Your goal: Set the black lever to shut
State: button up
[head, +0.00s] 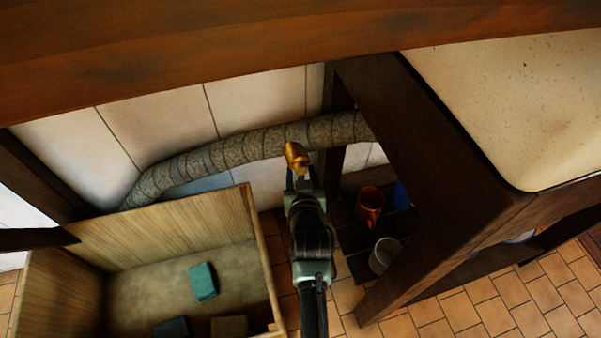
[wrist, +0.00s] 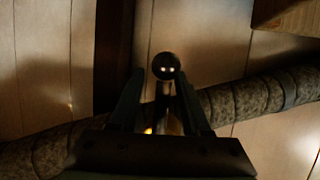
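The black lever shows in the wrist view as a round black knob (wrist: 166,67) on a thin stem. The knob sits at the fingertips, and the stem runs down between the fingers. My gripper (wrist: 160,84) is open around the lever, with a small gap seeming to show on each side; contact cannot be made out. In the head view a brass fitting (head: 296,156) sits against the wrapped pipe, right at the tips of my gripper (head: 301,181). The lever itself is hidden there, and its setting cannot be told.
The wrapped pipe (head: 237,149) runs along the tiled wall. A wooden crate (head: 160,226) with several blocks stands at the left. A wooden beam (head: 200,50) crosses above.

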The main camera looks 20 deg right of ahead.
jog(key=shift+r, duration=0.1)
jog(key=p+v, duration=0.6)
jog(key=v, duration=0.7)
jog(key=shift+p, duration=0.4)
